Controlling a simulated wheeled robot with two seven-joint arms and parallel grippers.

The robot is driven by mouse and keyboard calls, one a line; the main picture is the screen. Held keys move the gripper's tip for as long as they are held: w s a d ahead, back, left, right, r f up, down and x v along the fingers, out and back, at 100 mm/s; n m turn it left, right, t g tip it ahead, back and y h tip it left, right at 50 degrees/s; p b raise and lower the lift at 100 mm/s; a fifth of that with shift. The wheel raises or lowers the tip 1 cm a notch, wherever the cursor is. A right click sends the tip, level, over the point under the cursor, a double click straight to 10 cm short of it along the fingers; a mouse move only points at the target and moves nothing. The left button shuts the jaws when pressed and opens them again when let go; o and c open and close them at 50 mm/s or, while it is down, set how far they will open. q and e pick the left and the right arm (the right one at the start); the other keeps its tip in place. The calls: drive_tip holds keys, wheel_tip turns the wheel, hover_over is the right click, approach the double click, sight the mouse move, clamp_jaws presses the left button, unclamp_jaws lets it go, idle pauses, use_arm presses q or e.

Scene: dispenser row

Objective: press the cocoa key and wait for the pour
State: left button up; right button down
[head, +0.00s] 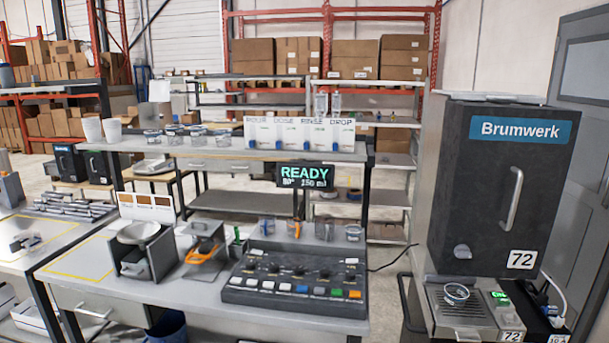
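A dark control console (293,308) with a row of knobs and a front row of coloured keys (302,289) sits on the grey bench. The key labels are too small to read, so I cannot tell which is the cocoa key. A display (304,176) above it reads "READY" and "150 ml". The black Brumwerk dispenser (500,185), marked 72, stands at the right with its door shut. A small cup (456,294) stands on its drip tray (459,318); its contents cannot be made out. A small green light (500,296) shows beside the cup. Neither gripper is in view.
A scale-like device with a bowl (138,233) and an orange-handled device (204,244) stand left of the console. Small jars (353,232) stand behind it. A raised shelf (200,147) holds white cups and label cards. A gap separates bench and dispenser.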

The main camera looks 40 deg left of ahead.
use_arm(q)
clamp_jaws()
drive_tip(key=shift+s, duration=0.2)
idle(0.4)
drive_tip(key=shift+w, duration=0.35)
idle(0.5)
